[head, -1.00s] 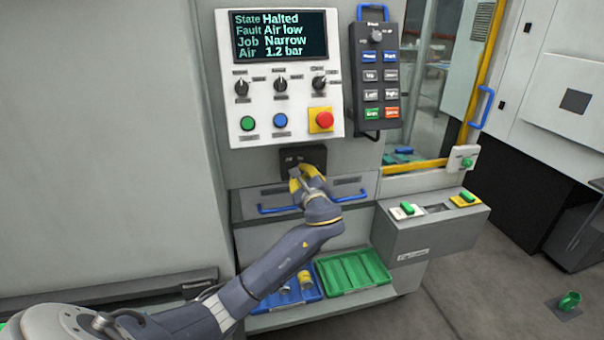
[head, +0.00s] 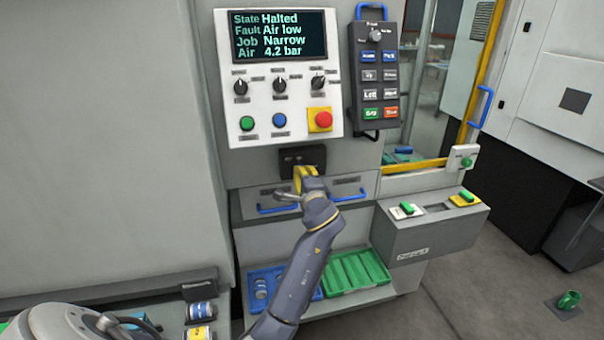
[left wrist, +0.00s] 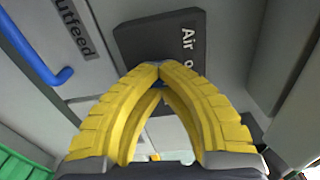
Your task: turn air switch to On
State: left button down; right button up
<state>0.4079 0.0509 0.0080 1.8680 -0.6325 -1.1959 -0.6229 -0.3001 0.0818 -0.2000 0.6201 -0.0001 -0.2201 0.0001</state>
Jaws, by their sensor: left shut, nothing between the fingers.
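The air switch's dark plate (head: 292,157) sits on the machine front below the control panel. In the left wrist view the plate (left wrist: 200,38) shows the word "Air" and part of another label. My left gripper (head: 302,170) is at the plate in the head view, its yellow fingers covering the switch. In the left wrist view its fingertips (left wrist: 158,68) meet in front of the plate, with nothing held. A bit of blue shows between the fingers. The switch lever's position is hidden. The display (head: 279,36) reads Halted, Air low, Narrow, Air 4.2 bar. My right gripper is not in view.
Blue drawer handles (head: 278,208) flank the gripper below the plate. The control panel (head: 262,95) has knobs and buttons, with a pendant (head: 375,75) to its right. A blue tray and a green tray (head: 352,276) sit below.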

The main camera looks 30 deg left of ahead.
pick_arm(q)
jog(key=shift+s+a+n, duration=0.25)
jog(key=shift+a+n, duration=0.05)
jog(key=shift+n, duration=0.4)
jog(key=c, duration=2.2)
grip_release()
jog(key=c, duration=1.1)
grip_release()
jog(key=shift+r, duration=0.2)
jog(key=shift+o, duration=0.3)
jog(key=shift+s+a, duration=0.2)
jog(key=v, duration=0.7)
jog(key=shift+d, duration=0.4)
jog(key=shift+f, duration=0.1)
